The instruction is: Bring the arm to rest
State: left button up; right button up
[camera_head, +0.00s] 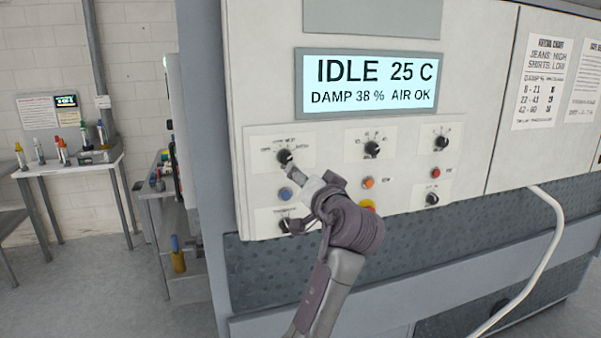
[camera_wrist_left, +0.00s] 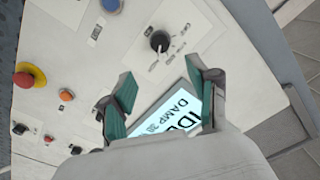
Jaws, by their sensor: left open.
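My left gripper (camera_head: 297,198) is in front of the lower left of the control panel, its arm rising from the bottom edge. In the left wrist view its two green-padded fingers (camera_wrist_left: 160,82) are apart with nothing held between them. The black upper-left knob (camera_head: 285,156) is just beyond the fingers; it also shows in the wrist view (camera_wrist_left: 160,40), apart from both pads. The blue button (camera_head: 286,194) sits below that knob, beside the gripper. The arm partly hides the lower-left knob (camera_head: 285,224) and the yellow-and-red emergency button (camera_head: 367,206). My right gripper is not in view.
The display (camera_head: 370,82) reads IDLE 25 C, DAMP 38 %, AIR OK. More knobs (camera_head: 372,149) and an orange button (camera_head: 368,183) are right of the arm. A pale hose (camera_head: 545,245) hangs at right. Open floor (camera_head: 90,285) and a side table (camera_head: 70,167) are at left.

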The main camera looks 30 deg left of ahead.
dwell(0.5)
